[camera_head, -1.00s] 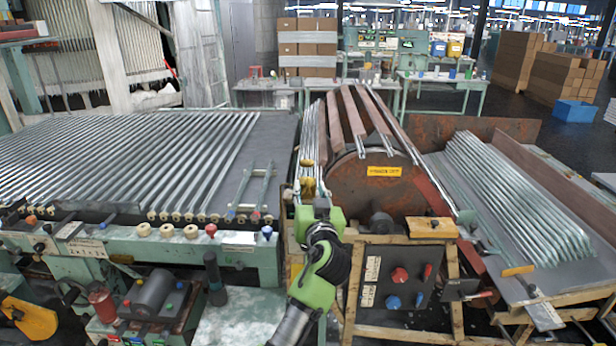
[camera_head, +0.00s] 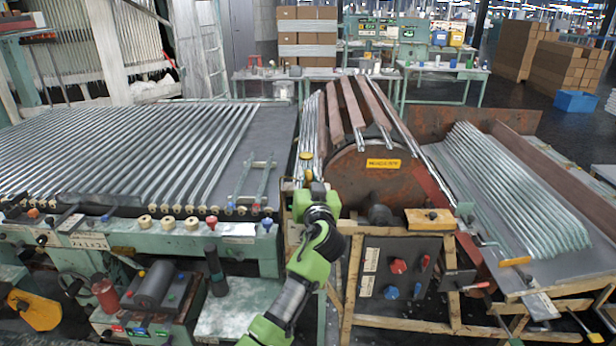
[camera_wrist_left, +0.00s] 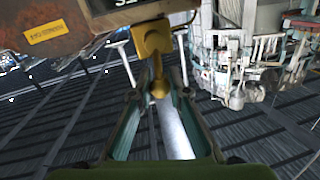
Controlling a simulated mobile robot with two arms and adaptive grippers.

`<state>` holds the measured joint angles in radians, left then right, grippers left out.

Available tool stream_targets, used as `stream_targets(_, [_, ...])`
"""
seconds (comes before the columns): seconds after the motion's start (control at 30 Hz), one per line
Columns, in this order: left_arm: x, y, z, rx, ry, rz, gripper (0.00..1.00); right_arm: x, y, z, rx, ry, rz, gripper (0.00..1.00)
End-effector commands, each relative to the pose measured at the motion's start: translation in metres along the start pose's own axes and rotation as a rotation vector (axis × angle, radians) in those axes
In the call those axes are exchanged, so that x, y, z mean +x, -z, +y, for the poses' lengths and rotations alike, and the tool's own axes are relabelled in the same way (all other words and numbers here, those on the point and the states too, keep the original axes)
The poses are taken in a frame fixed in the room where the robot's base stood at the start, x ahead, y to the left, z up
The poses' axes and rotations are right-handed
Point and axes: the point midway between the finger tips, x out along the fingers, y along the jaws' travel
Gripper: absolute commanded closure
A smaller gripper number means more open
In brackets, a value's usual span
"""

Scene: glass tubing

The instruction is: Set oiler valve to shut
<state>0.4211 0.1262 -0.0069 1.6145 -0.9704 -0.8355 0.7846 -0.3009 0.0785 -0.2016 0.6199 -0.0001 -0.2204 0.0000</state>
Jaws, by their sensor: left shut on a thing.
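The oiler valve appears to be the brass-yellow fitting (camera_wrist_left: 152,40) at the top centre of the left wrist view, with a rounded lever end reaching down from it. My left gripper (camera_wrist_left: 158,92) is shut on this lever end, with one finger on each side of it. In the head view my left gripper (camera_head: 308,188) is at the left of the big rusty drum, and its arm hides part of the fitting there. A small yellow part (camera_head: 306,157) shows just above the gripper. My right gripper is not in view.
The rusty drum (camera_head: 362,188) with a yellow label stands right of the gripper. A dark control panel (camera_head: 398,275) with red and blue knobs is below it. Rows of glass tubes lie on the left bed (camera_head: 270,130) and right rack (camera_head: 500,185). A green machine front (camera_head: 120,235) lies left.

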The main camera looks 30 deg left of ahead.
Motion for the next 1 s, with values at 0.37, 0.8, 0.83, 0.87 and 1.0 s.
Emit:
stream_targets(0.37, [-0.001, -0.004, 0.007, 0.115, 0.001, 0.018, 1.00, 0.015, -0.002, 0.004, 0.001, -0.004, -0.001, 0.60])
stream_targets(0.8, [-0.004, -0.011, 0.024, 0.501, 0.011, 0.079, 1.00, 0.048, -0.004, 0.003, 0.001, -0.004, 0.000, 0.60])
stream_targets(0.83, [-0.004, -0.011, 0.025, 0.529, 0.011, 0.083, 1.00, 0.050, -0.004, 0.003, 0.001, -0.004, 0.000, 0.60])
stream_targets(0.87, [-0.004, -0.012, 0.026, 0.558, 0.011, 0.088, 1.00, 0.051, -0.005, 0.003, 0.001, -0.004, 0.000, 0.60])
stream_targets(1.0, [-0.005, -0.015, 0.031, 0.690, 0.014, 0.110, 1.00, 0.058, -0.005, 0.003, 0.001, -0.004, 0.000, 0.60])
